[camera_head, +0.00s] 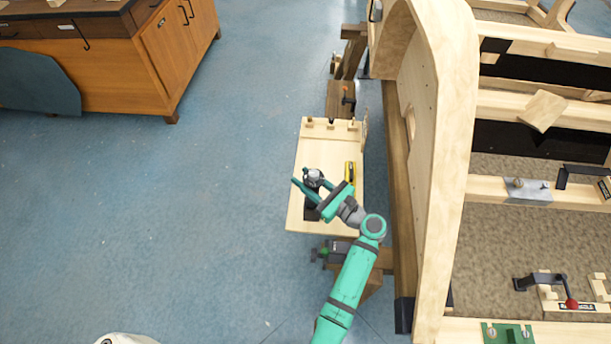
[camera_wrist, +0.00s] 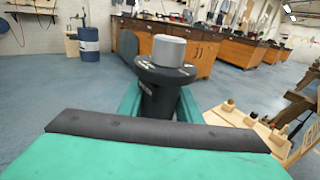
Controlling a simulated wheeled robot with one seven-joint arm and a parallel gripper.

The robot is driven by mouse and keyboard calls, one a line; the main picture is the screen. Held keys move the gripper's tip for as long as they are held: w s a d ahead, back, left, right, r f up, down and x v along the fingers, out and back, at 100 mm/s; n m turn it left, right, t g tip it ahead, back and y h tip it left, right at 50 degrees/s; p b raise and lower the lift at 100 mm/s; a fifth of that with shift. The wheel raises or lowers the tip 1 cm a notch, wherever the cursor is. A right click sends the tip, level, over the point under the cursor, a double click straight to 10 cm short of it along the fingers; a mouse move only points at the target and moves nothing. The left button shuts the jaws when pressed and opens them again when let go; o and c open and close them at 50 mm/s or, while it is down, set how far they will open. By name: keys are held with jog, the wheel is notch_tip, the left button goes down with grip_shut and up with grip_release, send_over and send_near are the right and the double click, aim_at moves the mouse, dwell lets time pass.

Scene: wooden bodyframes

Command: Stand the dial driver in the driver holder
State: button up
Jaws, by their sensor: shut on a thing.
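The dial driver, black with a wide dark dial collar and a grey cap (camera_wrist: 169,50), stands upright between the teal fingers of my gripper (camera_wrist: 160,103) in the wrist view. In the head view its grey top (camera_head: 314,175) shows between the fingertips of my gripper (camera_head: 311,184), over the light wooden board. My gripper is shut on the driver. The driver's lower end is hidden. A wooden rack with pegs or slots (camera_head: 330,128) at the board's far end may be the driver holder; it also shows in the wrist view (camera_wrist: 250,122).
The pale board (camera_head: 300,221) carries a yellow and black tool (camera_head: 350,174) right of my gripper. A black item (camera_head: 312,213) shows beneath the gripper, partly hidden. A tall curved wooden frame (camera_head: 455,150) stands close on the right. Blue floor on the left is open.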

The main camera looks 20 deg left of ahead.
jog(key=shift+f, duration=2.45)
jog(key=o, duration=1.3)
jog(key=shift+f, duration=0.15)
